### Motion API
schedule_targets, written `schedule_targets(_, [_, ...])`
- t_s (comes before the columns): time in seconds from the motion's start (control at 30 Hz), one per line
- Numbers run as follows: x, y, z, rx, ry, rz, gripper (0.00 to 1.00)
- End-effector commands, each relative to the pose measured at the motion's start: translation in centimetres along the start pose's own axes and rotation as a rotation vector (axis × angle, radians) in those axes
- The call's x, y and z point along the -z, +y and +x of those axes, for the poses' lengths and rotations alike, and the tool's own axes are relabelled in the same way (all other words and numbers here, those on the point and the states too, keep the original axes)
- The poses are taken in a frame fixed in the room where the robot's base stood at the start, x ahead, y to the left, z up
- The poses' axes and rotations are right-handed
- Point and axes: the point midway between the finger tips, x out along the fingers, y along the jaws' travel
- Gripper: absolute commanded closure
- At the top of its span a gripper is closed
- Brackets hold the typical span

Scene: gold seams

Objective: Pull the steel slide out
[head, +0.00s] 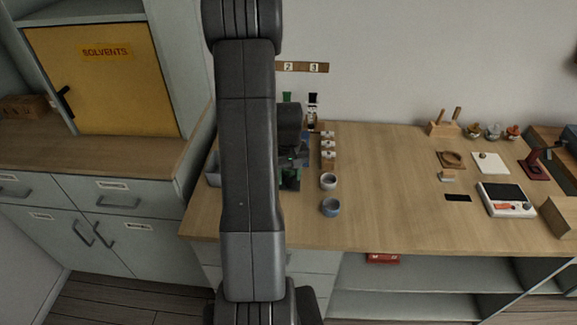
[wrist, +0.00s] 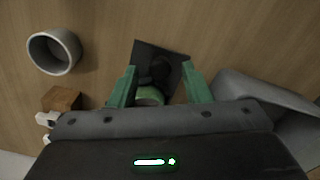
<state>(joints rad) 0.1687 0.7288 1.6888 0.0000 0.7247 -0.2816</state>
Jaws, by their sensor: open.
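I cannot clearly make out a steel slide in either view. My gripper (wrist: 158,67) has two green fingers, spread apart and pointing down over the bench. Between and beyond the fingers is a dark square plate (wrist: 147,50) with a dark rounded piece and a green round part on it; contact with the fingers cannot be told. In the head view my gripper (head: 290,172) is over the left part of the wooden bench (head: 400,195), partly hidden by my arm.
Two grey cups (head: 328,180) (head: 331,206) stand right of my gripper, near small white-topped blocks (head: 328,146). A grey bin (wrist: 250,88) lies right in the wrist view. A numbered board (head: 302,67) is on the wall. The bench middle is clear. A yellow solvents cabinet (head: 100,90) stands left.

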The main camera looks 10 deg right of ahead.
Motion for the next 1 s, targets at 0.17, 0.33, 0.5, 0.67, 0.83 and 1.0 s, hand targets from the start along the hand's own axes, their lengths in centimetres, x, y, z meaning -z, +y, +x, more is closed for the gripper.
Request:
schedule_targets(0.17, [0.1,0.0,-2.0,-0.001,0.005,0.0,0.56])
schedule_targets(0.33, [0.1,0.0,-5.5,-0.002,0.007,0.0,0.56])
schedule_targets(0.5, [0.1,0.0,-9.3,-0.002,0.007,0.0,0.56])
schedule_targets(0.67, [0.1,0.0,-12.0,-0.001,0.004,0.0,0.56])
schedule_targets(0.83, [0.0,0.0,-13.4,-0.001,0.002,0.0,0.56])
schedule_targets(1.0, [0.0,0.0,-13.6,0.0,0.001,0.0,0.56])
